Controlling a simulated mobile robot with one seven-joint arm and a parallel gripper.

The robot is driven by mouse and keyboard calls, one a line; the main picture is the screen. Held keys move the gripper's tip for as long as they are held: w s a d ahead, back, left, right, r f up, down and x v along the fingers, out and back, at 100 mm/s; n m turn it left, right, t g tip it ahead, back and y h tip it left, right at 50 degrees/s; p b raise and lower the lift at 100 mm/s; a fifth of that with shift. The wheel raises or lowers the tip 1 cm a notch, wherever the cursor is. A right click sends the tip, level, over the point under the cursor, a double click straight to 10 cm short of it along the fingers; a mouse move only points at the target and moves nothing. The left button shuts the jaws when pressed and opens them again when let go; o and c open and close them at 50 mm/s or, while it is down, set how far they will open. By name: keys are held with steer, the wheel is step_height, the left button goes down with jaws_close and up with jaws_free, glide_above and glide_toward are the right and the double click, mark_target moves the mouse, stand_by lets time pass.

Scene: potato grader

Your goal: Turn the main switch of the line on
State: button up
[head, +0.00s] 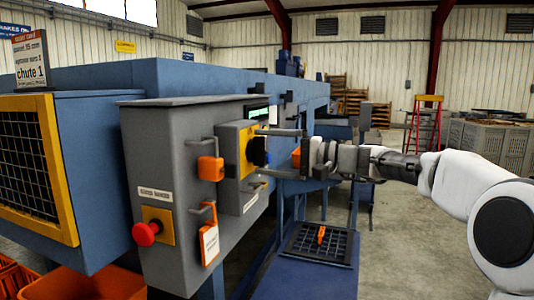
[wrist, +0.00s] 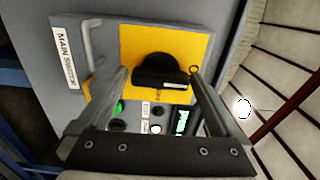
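The main switch is a black rotary knob (wrist: 160,70) on a yellow plate (wrist: 135,40), with a "MAIN SWITCH" label (wrist: 66,58) beside it in the wrist view. In the head view the dark knob (head: 260,151) stands out from the yellow plate (head: 246,140) on the side of the grey cabinet. My gripper (wrist: 157,77) is open, with one finger on each side of the knob in the wrist view. In the head view my gripper (head: 268,152) reaches the knob from the right. I cannot tell whether the fingers touch it.
The grey cabinet (head: 180,200) carries a red push button (head: 146,233), an orange padlock (head: 210,168) and an orange tag (head: 209,244). A green button (wrist: 118,106) and a small display (wrist: 181,122) sit by the switch. Open floor (head: 400,240) lies to the right.

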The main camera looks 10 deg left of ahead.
steer(key=s+d+p, duration=0.1)
steer(key=s+d, duration=0.1)
steer(key=d, duration=1.5)
steer(key=shift+s+d+p, duration=0.15)
steer(key=shift+s+p, duration=0.1)
steer(key=shift+p, duration=0.15)
steer(key=s+a+f+h, duration=0.4)
steer(key=s+f+h, duration=0.5)
steer(key=s+f, duration=0.3)
steer(key=s+d+f+t+h, duration=0.1)
steer(key=s+d+f+h, duration=0.15)
steer(key=s+d, duration=0.3)
steer(key=s+d+f+n+t+h, duration=0.1)
steer(key=s+d+f+h, duration=0.2)
steer(key=s, duration=0.4)
steer(key=s+d+f+t+h, duration=0.1)
steer(key=s+d+f+h, duration=0.15)
steer(key=s+d, duration=0.4)
step_height(320, 180, up, 15)
steer(key=p, duration=1.4)
steer(key=shift+a+r+h, duration=0.15)
steer(key=shift+a+h, duration=0.05)
steer(key=shift+h, duration=0.2)
